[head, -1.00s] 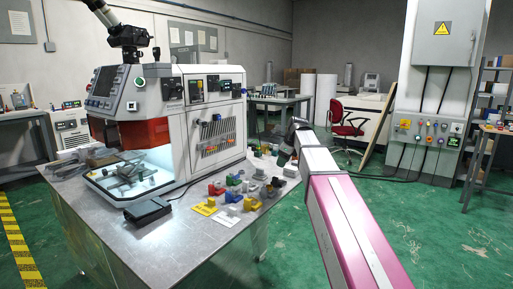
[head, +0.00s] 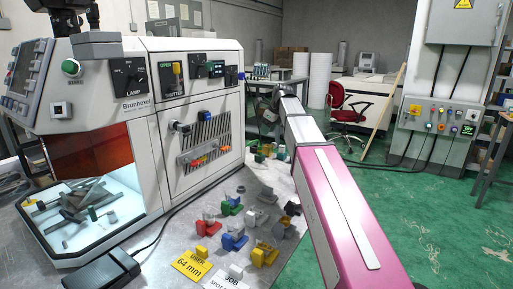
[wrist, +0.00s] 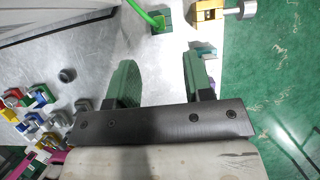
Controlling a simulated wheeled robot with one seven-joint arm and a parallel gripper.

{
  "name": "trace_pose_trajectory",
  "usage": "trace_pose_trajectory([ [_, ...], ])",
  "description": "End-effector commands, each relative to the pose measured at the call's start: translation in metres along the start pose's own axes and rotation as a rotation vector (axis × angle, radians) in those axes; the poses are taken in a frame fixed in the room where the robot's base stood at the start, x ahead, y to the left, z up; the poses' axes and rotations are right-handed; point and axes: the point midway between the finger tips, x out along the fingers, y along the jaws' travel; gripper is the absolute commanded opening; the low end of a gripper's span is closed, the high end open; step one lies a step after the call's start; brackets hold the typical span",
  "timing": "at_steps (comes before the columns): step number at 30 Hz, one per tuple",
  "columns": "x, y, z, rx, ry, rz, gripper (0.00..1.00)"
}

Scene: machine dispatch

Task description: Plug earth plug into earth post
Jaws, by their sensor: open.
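My gripper (wrist: 160,65) is open in the wrist view, its two green-padded fingers apart over bare metal bench top. A green block with a bright green cable (wrist: 158,20) lies beyond the fingertips, near the top edge; it may be the earth plug. A brass-coloured block with a silver knob (wrist: 212,12) is to its right at the bench edge; I cannot tell whether it is the earth post. A small teal block (wrist: 203,48) is partly hidden by the right finger. In the head view my arm reaches over the bench's far right side, and the fingers cannot be made out.
A large white machine (head: 190,110) stands on the metal bench (head: 165,265). Several coloured blocks (head: 232,207) crowd the bench between machine and arm; some show at left in the wrist view (wrist: 38,95). Green floor (head: 420,235) lies right of the bench. A red chair (head: 350,115) stands behind.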

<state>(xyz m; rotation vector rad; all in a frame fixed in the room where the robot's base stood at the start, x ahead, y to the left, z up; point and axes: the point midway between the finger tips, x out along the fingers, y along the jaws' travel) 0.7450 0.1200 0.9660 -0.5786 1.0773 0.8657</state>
Motion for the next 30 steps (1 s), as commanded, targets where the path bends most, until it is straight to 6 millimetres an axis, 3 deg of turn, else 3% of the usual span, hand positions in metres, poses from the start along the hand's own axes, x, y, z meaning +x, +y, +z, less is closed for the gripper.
trace_pose_trajectory([
  [5,0.014,0.000,0.000,0.001,0.000,0.001,0.47],
  [12,0.048,0.001,0.000,0.000,0.000,0.001,0.47],
  [20,0.063,0.001,0.000,0.000,0.000,0.000,0.47],
  [30,0.105,0.003,-0.002,0.001,0.001,0.001,0.47],
])
